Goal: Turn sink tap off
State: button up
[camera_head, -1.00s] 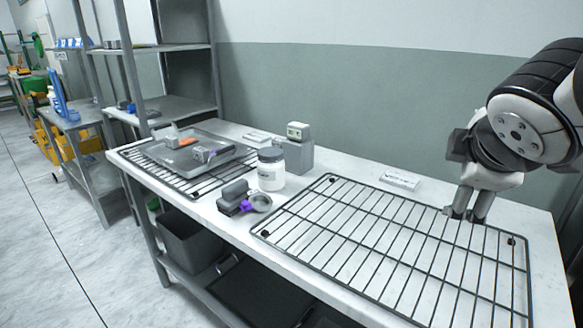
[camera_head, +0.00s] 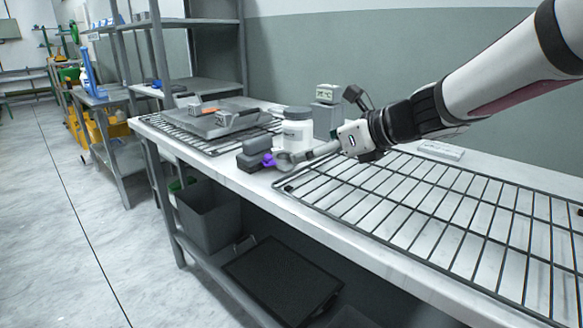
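No sink or tap shows in the head view. My gripper (camera_head: 306,155) reaches in from the right, low over the worktop. Its fingers point left, at a grey scoop (camera_head: 283,161) with a purple part (camera_head: 268,160), beside a dark grey block (camera_head: 255,150). The fingertips overlap the scoop in the picture. I cannot tell whether they touch it, or whether the fingers are open or shut.
A white jar (camera_head: 297,130) with a grey lid and a grey box-shaped device (camera_head: 327,112) stand close to my gripper. A wire rack (camera_head: 440,215) covers the right of the worktop. A grey tray (camera_head: 207,125) lies on another rack at left. A grey bin (camera_head: 207,215) stands below.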

jog(key=b, duration=0.2)
send_near(277, 157)
jog(key=shift+w+a+f, duration=0.3)
jog(key=shift+a+f, duration=0.15)
jog(key=shift+f, duration=0.1)
jog(key=shift+w+a+f, duration=0.25)
jog(key=shift+a+f, duration=0.25)
jog(key=shift+f, duration=0.05)
jog(key=shift+w+r+b+x, duration=0.1)
jog(key=shift+b+x, duration=0.15)
jog(key=shift+x, duration=1.15)
jog(key=shift+w+r+b+x, duration=0.1)
jog(key=shift+b+x, duration=0.1)
jog(key=shift+x, duration=1.15)
jog(key=c, duration=1.3)
jog(key=shift+r, duration=0.2)
